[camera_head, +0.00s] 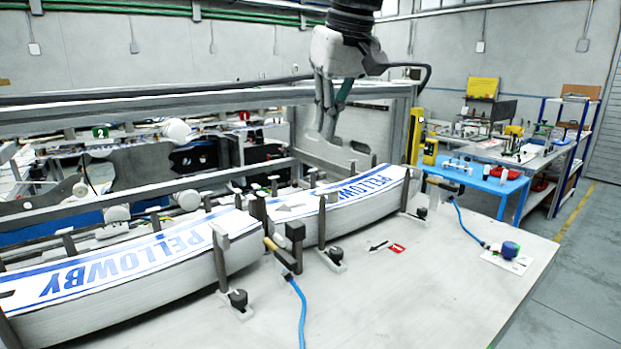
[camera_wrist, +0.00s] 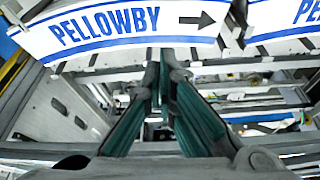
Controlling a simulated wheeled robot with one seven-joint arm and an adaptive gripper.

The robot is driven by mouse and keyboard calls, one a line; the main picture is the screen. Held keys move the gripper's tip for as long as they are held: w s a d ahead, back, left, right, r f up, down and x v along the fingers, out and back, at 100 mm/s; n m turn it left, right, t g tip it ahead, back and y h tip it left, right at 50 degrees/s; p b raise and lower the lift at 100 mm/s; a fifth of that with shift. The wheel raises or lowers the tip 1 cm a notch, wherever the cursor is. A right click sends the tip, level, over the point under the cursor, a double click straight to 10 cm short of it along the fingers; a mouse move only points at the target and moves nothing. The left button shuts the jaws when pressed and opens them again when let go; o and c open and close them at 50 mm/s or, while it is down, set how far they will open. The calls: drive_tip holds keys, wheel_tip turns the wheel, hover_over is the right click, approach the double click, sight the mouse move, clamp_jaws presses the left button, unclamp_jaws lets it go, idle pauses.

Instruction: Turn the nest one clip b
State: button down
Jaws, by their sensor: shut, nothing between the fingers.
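My gripper (camera_head: 329,118) hangs above and behind the right label stack, fingers pointing down, shut and empty. In the wrist view its green-padded fingers (camera_wrist: 165,62) meet just below the picture of a label stack (camera_wrist: 112,33). The right stack (camera_head: 365,183) of PELLOWBY labels lies on the table by a red "1" marker (camera_head: 397,248). Dark upright posts with black knobs stand along its front, one near its left end (camera_head: 335,254) and one near its right end (camera_head: 421,212). I see no letters on them, so I cannot tell which is clip b.
A left label stack (camera_head: 150,262) has a similar knobbed post (camera_head: 238,299). A grey rail (camera_head: 200,110) runs behind the stacks.

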drive_tip(key=x, duration=1)
drive_tip(key=shift+w+a+r+p, duration=0.1)
drive_tip(key=shift+a+p, duration=0.05)
drive_tip(key=shift+p, duration=0.2)
drive_tip(key=shift+s+d+p, duration=0.2)
drive_tip(key=shift+s+d, duration=0.1)
drive_tip(key=shift+s, duration=0.25)
drive_tip(key=shift+s+d+p, duration=0.2)
drive_tip(key=shift+s+d, duration=0.05)
drive_tip(key=shift+s, duration=0.25)
drive_tip(key=shift+s+d, duration=0.35)
drive_tip(key=shift+s, duration=0.3)
